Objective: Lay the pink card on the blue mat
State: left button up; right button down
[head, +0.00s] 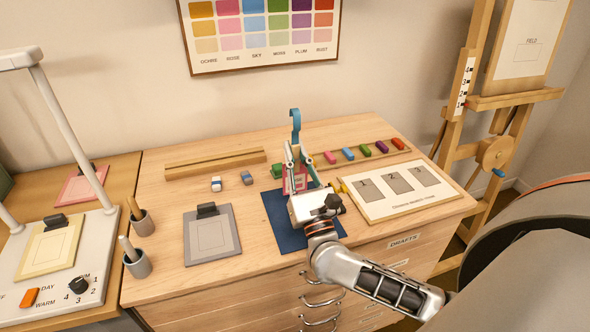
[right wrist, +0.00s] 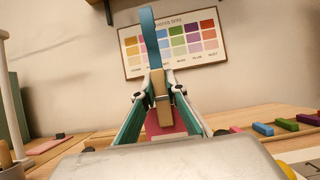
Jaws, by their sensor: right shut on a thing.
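A pink card (head: 294,181) shows at the far edge of the dark blue mat (head: 284,232), partly hidden by my right gripper (head: 296,160). In the right wrist view the pink card (right wrist: 161,121) shows between the fingers, behind a tan clip (right wrist: 163,100) with a blue loop (right wrist: 150,38) rising above it. My right gripper (right wrist: 160,95) is shut on this clipped card. Whether the card touches the mat is hidden. My left gripper is not in view.
Right of the mat lies a white board with grey squares (head: 415,197). Left lies a grey clipboard (head: 195,238). Behind are a tray of coloured blocks (head: 349,153) and a wooden rail (head: 200,166). Another pink card (head: 76,190) lies on the left table.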

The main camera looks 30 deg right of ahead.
aim_at(296, 170)
notch_tip(296, 170, down, 3)
jog(key=shift+f+b, duration=0.2)
jog(key=shift+b, duration=0.1)
jog(key=shift+f, duration=0.45)
jog(key=shift+f, duration=0.15)
jog(key=c, duration=2)
grip_release()
jog(key=shift+c, duration=0.2)
jog(key=shift+s, duration=0.1)
